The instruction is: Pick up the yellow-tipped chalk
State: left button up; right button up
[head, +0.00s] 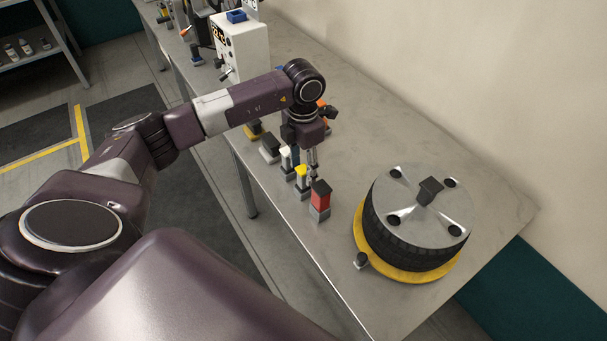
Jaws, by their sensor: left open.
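The yellow-tipped chalk (301,172) stands upright in a small grey holder on the steel bench, near its front edge. It is in a row between a white-tipped piece (285,153) and a red block (320,194). My left gripper (312,160) points down just behind the chalk, to its upper right in the head view. It is open, and its fingers are small and partly blended with the things around them. I cannot tell whether a finger touches the chalk. My right gripper is not in view.
A tyre with a silver wheel (418,205) lies on a yellow round base (407,273) at the right. A white box with a display (241,48) stands at the back left. The bench (400,120) is bare behind the tyre, along the wall.

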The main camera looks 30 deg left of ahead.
pick_arm(q)
jog(key=shift+f, duration=0.95)
jog(key=shift+s, duration=0.1)
grip_shut()
jog(key=shift+r, duration=0.1)
jog(key=shift+r, duration=0.45)
notch_tip(320, 180, up, 19)
jog(key=b, duration=0.3)
